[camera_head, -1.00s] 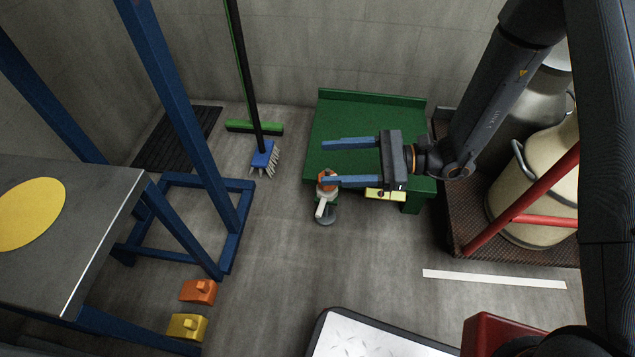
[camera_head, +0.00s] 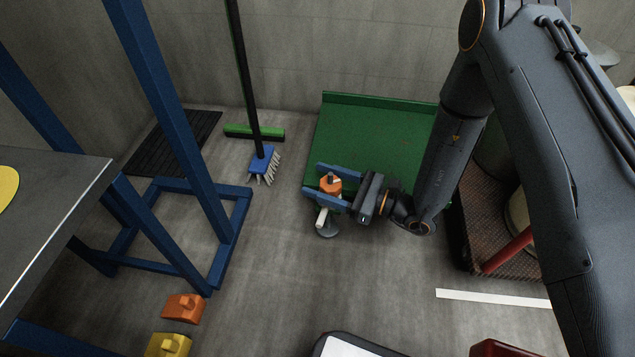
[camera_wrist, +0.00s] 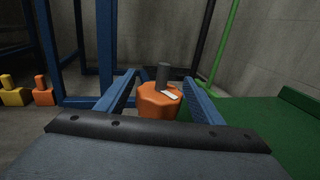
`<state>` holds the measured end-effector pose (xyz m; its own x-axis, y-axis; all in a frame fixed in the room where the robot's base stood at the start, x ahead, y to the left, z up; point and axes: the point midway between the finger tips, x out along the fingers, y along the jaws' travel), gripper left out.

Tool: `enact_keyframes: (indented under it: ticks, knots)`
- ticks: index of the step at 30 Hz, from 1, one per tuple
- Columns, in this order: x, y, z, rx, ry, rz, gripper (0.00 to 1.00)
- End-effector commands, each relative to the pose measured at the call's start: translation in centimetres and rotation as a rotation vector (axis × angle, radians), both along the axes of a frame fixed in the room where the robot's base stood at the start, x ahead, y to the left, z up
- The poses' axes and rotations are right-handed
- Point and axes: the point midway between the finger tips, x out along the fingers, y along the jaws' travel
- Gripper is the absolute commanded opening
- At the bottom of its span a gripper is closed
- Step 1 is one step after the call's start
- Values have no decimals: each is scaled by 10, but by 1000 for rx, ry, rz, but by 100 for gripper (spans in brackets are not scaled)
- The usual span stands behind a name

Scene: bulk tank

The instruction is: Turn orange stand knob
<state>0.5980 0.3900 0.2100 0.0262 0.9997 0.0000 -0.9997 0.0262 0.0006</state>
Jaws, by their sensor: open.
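The orange stand knob (camera_head: 331,184) is a faceted orange piece with a dark post on top, beside the front left edge of the green platform. In the wrist view the knob (camera_wrist: 158,100) shows a white mark on its top, by the dark post. My gripper (camera_head: 312,180) is open, its two blue fingers reaching left on either side of the knob. In the wrist view the gripper's fingers (camera_wrist: 166,85) flank the knob with a small gap at each side. A white handle and a grey round foot (camera_head: 328,232) show below the knob.
The green platform (camera_head: 375,130) lies behind and right of the knob. Orange (camera_head: 184,307) and yellow (camera_head: 168,345) blocks sit on the floor at lower left. Floor left of the knob is clear.

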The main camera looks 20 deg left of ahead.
Motion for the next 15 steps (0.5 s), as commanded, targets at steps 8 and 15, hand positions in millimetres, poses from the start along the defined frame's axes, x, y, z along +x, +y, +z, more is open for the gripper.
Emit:
enact_keyframes:
  ticks: [8, 15]
  knots:
    - [0, 15, 0, 0, 0, 1, 61]
    - [0, 15, 0, 0, 0, 1, 53]
